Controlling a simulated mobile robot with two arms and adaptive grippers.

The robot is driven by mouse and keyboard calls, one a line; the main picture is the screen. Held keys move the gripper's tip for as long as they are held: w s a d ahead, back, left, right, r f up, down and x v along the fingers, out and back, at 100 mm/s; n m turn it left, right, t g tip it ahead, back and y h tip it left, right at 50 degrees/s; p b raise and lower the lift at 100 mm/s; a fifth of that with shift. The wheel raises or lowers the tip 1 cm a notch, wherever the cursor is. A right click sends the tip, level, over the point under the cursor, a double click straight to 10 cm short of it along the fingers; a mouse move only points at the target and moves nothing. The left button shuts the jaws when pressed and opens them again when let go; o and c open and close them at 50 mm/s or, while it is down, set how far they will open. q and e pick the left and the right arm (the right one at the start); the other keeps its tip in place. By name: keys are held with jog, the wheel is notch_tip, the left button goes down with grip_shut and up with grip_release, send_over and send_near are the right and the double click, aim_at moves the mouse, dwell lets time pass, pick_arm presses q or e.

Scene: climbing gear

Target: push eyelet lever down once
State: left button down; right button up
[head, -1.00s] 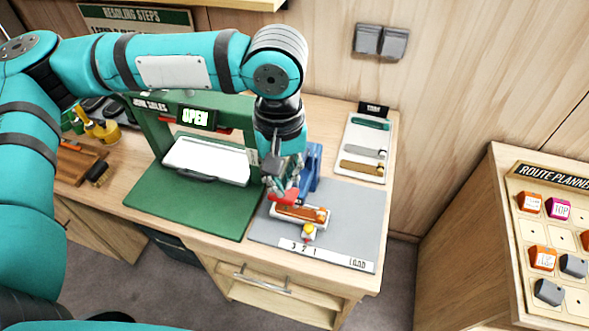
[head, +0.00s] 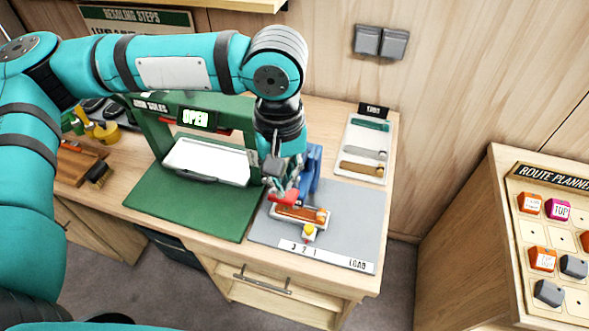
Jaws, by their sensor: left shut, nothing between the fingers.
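The eyelet press is a small blue stand (head: 313,170) on the grey mat, at the right part of the workbench. Its lever appears to be the red-ended part (head: 284,197) just under my left gripper (head: 278,190). The gripper points down, its fingers shut and empty, at or against the red part; I cannot tell if they touch. An orange-brown piece (head: 302,214) lies in a pale holder below the red part. A small yellow-topped piece (head: 309,233) stands in front of it. My wrist hides part of the blue stand. My right gripper is not in view.
A grey mat (head: 350,215) carries a strip marked 3 2 1 and LOAD. Left of it is a green press (head: 160,140) with an OPEN display and a white tray on a green base. A tool tray (head: 364,150) lies behind right. A route planner board (head: 550,210) stands at right.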

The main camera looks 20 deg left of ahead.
pick_arm(q)
jog(key=shift+s+f+b, duration=0.1)
jog(key=shift+f+b, duration=0.45)
jog(key=shift+f, duration=1.1)
notch_tip(320, 180, down, 6)
jog(key=b, duration=0.1)
jog(key=shift+s+b, duration=0.15)
jog(key=shift+b, duration=0.15)
notch_tip(320, 180, up, 11)
jog(key=p, duration=1.3)
jog(key=shift+r+p, duration=1.05)
jog(key=shift+r, duration=0.05)
